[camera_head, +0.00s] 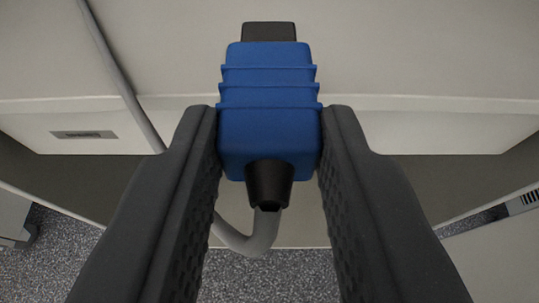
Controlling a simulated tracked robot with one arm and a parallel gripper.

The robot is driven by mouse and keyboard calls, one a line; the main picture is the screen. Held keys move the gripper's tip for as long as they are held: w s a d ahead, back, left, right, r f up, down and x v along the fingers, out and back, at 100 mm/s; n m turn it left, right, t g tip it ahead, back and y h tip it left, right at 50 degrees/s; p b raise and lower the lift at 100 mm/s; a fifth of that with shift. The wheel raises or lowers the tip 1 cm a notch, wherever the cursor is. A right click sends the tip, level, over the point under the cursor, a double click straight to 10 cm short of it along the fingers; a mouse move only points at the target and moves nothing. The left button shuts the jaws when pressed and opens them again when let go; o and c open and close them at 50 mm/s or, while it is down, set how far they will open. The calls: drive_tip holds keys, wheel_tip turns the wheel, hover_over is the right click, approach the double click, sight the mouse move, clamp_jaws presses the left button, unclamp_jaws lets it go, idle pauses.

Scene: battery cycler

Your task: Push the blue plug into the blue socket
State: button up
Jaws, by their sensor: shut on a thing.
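The blue plug (268,100) is in the middle of the camera view, with ribbed sides, a black tip (268,32) at its far end and a black strain relief (269,184) at its near end. My gripper (269,140) is shut on the blue plug, one dark padded finger on each side of its rear part. The tip points away from me toward the top of the picture. I see no blue socket in this view.
A grey cable (245,243) leaves the plug, loops below it and seems to run up at the left (120,80). A pale cabinet surface (420,60) fills the area behind the plug, with a small label (83,134) on its edge. Speckled grey floor (300,278) lies below.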

drive_tip(key=shift+s, duration=0.35)
